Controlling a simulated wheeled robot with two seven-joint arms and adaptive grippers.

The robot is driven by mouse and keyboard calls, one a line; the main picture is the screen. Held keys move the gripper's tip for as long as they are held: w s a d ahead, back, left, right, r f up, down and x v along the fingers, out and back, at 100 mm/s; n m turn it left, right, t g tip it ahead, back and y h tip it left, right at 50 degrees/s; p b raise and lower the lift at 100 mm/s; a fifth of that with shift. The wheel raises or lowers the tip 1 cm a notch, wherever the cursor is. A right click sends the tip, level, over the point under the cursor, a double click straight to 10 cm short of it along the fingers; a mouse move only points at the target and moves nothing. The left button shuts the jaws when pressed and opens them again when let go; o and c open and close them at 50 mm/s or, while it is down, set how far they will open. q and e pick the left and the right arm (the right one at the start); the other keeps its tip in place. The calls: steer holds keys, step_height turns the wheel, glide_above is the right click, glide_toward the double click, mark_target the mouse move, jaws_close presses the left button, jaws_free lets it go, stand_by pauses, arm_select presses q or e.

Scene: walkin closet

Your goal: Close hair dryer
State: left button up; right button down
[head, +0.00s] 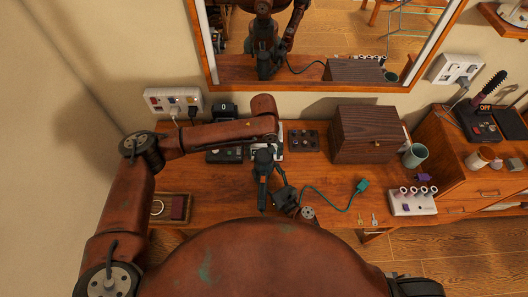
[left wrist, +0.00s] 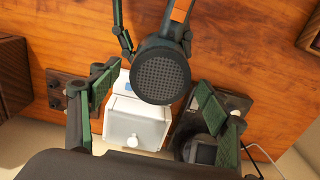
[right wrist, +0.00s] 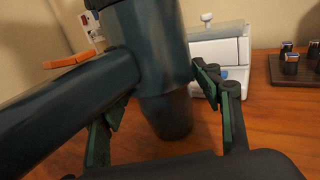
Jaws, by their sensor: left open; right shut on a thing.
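The dark hair dryer (head: 263,188) is in front of the mirror at the middle of the dresser. In the left wrist view its round grille (left wrist: 160,76) faces the camera. In the right wrist view its dark barrel (right wrist: 150,45) stands upright, and the handle (right wrist: 65,98) angles out from it to the lower left. My left gripper (head: 266,153) is open at the dryer's far end, with fingers spread on either side of the grille. My right gripper (head: 286,192) is shut on the hair dryer from the near right. The exact contact is partly hidden.
A white box with a knob (left wrist: 138,122) stands close behind the dryer. A dark wooden box (head: 365,135), a mug (head: 415,155) and a white ring holder (head: 412,201) stand to the right. A teal cord (head: 335,205) lies across the dresser. A small tray (head: 170,207) is at the left.

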arm_select(q)
steer(key=c, duration=1.3)
steer(key=m, duration=1.8)
steer(key=shift+m, duration=0.3)
steer(key=o, duration=1.3)
